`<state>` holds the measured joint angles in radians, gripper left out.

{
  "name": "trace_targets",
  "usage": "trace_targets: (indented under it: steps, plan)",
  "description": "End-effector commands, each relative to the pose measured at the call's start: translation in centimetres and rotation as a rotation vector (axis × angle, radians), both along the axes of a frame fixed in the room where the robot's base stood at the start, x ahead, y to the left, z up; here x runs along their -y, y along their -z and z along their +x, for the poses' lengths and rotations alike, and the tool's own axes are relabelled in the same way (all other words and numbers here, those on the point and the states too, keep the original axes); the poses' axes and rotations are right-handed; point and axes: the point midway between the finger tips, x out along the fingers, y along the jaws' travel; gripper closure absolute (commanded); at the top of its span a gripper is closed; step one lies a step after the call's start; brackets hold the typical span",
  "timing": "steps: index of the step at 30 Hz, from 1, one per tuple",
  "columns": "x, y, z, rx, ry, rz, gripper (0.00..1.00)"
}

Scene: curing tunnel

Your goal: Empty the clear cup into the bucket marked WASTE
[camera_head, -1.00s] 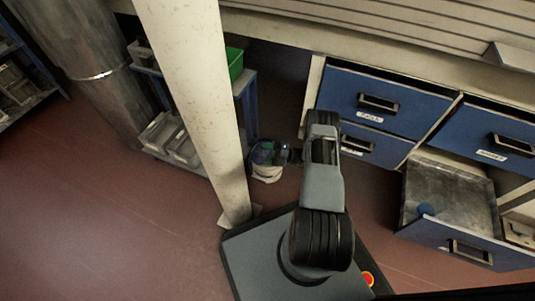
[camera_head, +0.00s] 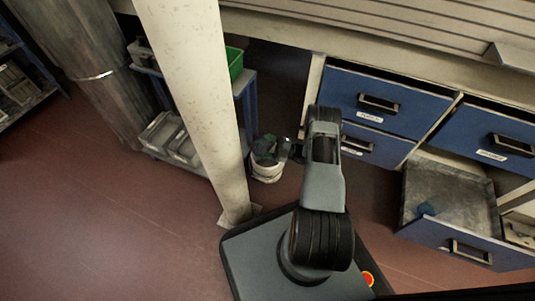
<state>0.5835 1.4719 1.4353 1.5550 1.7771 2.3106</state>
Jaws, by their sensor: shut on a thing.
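A white bucket (camera_head: 266,176) stands on the floor just right of the pale post, with dark green stuff showing in its mouth. I cannot read any marking on it. My gripper (camera_head: 285,149) is beside the bucket's upper right rim, small and partly hidden by my own arm. It is shut on a small clear thing, which I take to be the clear cup (camera_head: 287,141). The cup is hard to make out, and I cannot tell its tilt or whether anything is in it.
The pale post (camera_head: 190,90) stands close left of the bucket. A rack with a green bin (camera_head: 234,63) is behind the post. Floor at left is clear.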

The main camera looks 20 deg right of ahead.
Motion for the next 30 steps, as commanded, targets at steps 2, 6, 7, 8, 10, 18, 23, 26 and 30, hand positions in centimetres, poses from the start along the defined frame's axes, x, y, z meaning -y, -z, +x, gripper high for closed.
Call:
trace_targets:
  steps: [2,6,7,8,10,18,23,26,30]
  plan:
    - [0.2,-0.7,0.2,-0.029,0.000,0.034,0.57]
    - [0.6,-1.7,0.5,-0.085,0.001,0.101,0.57]
    - [0.7,-1.9,0.6,-0.096,0.000,0.112,0.57]
    - [0.7,-2.0,0.6,-0.103,0.000,0.120,0.57]
    - [0.8,-2.3,0.7,-0.119,0.000,0.140,0.57]
    - [1.2,-2.4,1.0,-0.171,0.000,0.200,0.57]
    - [1.4,-2.5,1.2,-0.203,0.000,0.238,0.57]
    - [1.6,-2.5,1.4,-0.235,-0.001,0.275,0.57]
    - [1.8,-2.5,1.5,-0.256,0.000,0.302,0.57]
